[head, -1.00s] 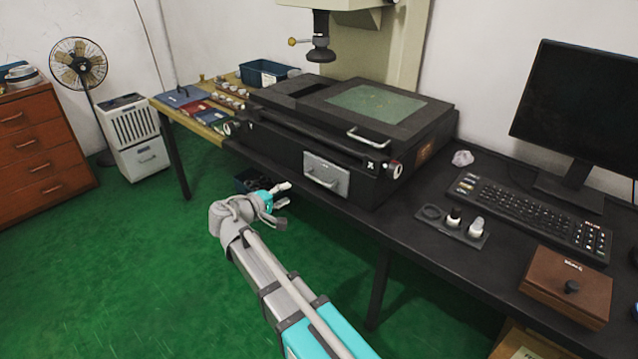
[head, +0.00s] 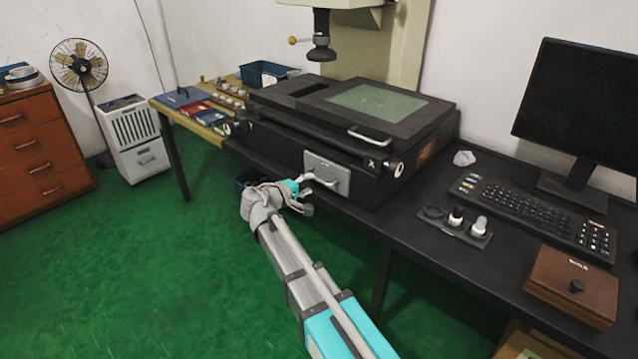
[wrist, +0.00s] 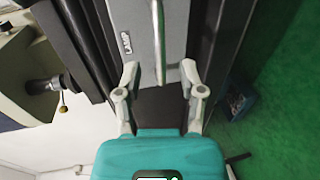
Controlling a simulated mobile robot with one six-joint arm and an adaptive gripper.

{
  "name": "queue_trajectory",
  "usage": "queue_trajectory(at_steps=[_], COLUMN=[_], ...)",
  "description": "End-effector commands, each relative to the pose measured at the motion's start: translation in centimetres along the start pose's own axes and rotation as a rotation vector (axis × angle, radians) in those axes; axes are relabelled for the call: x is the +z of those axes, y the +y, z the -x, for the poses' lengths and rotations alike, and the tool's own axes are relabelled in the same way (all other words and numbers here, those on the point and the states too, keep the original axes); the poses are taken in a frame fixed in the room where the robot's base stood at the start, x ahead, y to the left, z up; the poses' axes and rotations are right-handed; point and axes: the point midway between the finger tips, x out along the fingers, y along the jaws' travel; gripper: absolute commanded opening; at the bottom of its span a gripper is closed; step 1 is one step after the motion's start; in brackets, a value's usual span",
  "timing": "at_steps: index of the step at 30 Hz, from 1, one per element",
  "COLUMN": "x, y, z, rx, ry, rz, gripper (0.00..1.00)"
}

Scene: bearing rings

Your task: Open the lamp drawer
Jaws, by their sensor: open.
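The lamp drawer (head: 342,170) is a light grey panel low in the front of the black machine, and it looks shut. Its bar handle (head: 324,182) sticks out towards my gripper (head: 306,193). In the wrist view the drawer face (wrist: 177,30) fills the top middle, with a small label at its left. The handle (wrist: 158,40) runs up and down between my two open fingers (wrist: 159,78). The fingers stand apart on either side of the handle's line, and I see no grip on it. The fingertips partly cover the drawer's left side in the head view.
The black machine (head: 275,140) stands on a dark table (head: 400,215). A bigger handle (head: 370,136) sits above the drawer, and a knob (head: 395,168) at its right. A blue bin (head: 243,180) is below the table edge. The green floor (head: 150,260) is free.

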Motion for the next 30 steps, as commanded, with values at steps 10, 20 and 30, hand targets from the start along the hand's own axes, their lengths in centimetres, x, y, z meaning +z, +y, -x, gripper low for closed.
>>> queue_trajectory(at_steps=[10, 20, 30], x=[0.0, 0.0, 0.0], y=[-0.1, 0.0, 0.0], z=[-4.1, -4.8, -4.8], rx=[0.000, 0.000, 0.000], ry=[-0.002, 0.000, -0.001], rz=[-0.001, -0.001, -0.001], gripper=[0.51, 0.51, 0.12])
